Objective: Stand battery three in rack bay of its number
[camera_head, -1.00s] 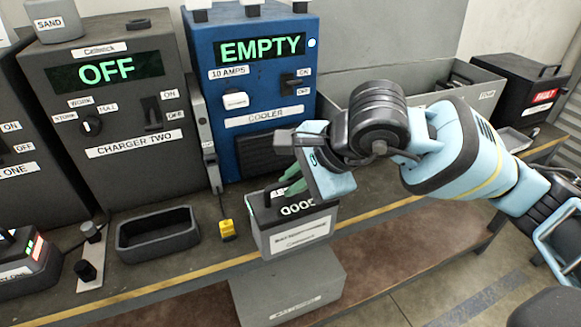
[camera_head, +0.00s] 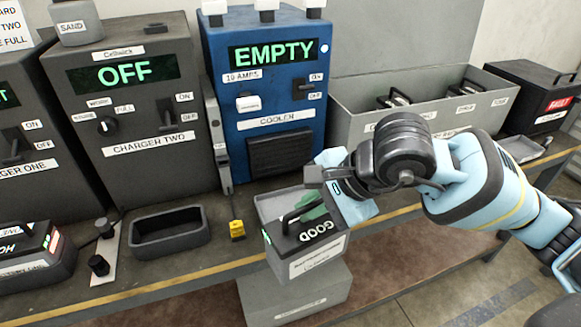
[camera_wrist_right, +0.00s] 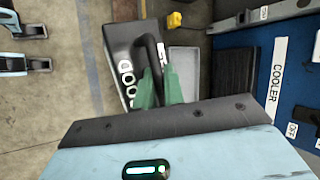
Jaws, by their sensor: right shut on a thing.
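The battery (camera_head: 318,258) has a dark top marked GOOD, a black carry handle and a pale label on its light grey front; I cannot read a number on it. My right gripper (camera_head: 314,208) is shut on its handle, and the battery hangs at the bench's front edge, in front of the cooler. The wrist view shows the green fingers (camera_wrist_right: 160,92) at the handle (camera_wrist_right: 152,55) of the battery (camera_wrist_right: 120,65). The grey rack (camera_head: 365,125) stands right of the cooler, with handled batteries in it; its bay labels are too small to read. My left gripper is out of view.
A grey tray (camera_head: 266,200) lies just behind the held battery. The blue cooler (camera_head: 225,150) reads EMPTY. Charger two (camera_head: 85,125) reads OFF, with a dark tray (camera_head: 170,250) before it. A yellow plug (camera_head: 237,230) lies between. A black FAULT box (camera_head: 525,85) stands far right.

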